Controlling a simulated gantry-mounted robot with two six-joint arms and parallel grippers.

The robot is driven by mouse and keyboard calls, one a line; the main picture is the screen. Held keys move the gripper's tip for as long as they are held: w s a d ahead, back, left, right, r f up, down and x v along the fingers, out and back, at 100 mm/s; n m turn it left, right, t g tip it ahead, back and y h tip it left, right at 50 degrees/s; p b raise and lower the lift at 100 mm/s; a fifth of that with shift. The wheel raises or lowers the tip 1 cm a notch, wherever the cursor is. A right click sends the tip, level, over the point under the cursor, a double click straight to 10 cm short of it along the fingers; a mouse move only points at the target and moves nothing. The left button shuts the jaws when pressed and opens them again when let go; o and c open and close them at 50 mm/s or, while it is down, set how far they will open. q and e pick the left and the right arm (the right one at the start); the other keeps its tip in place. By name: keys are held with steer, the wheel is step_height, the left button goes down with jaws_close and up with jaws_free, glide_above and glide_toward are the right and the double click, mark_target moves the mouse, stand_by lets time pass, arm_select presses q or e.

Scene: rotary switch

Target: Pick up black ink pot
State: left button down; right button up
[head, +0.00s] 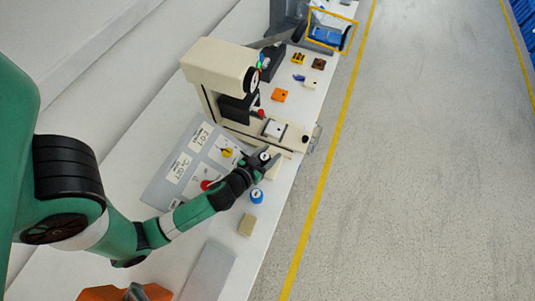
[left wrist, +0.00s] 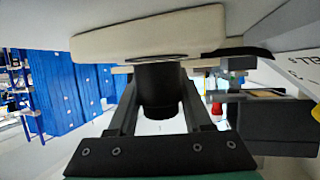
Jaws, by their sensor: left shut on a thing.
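The black ink pot (left wrist: 158,88) is a dark cylinder between the two fingers of my left gripper (left wrist: 160,112) in the left wrist view. The fingers are shut on its sides. In the head view my left gripper (head: 264,160) is at the table's right side, just in front of the cream machine, and the pot (head: 264,156) shows only as a small dark round shape there. A cream block (left wrist: 150,32) lies close against the pot's end in the left wrist view. I cannot tell whether they touch. My right gripper is not in view.
The cream machine (head: 218,65) stands beyond the gripper. A grey switch panel (head: 190,162) with red and yellow knobs lies left. A blue pot (head: 256,196) and tan block (head: 247,224) are nearer. The floor right of the table is clear.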

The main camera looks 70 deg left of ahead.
arm_select(q)
step_height(320, 180, up, 10)
steer(key=p, duration=0.4)
steer(key=shift+f, duration=0.2)
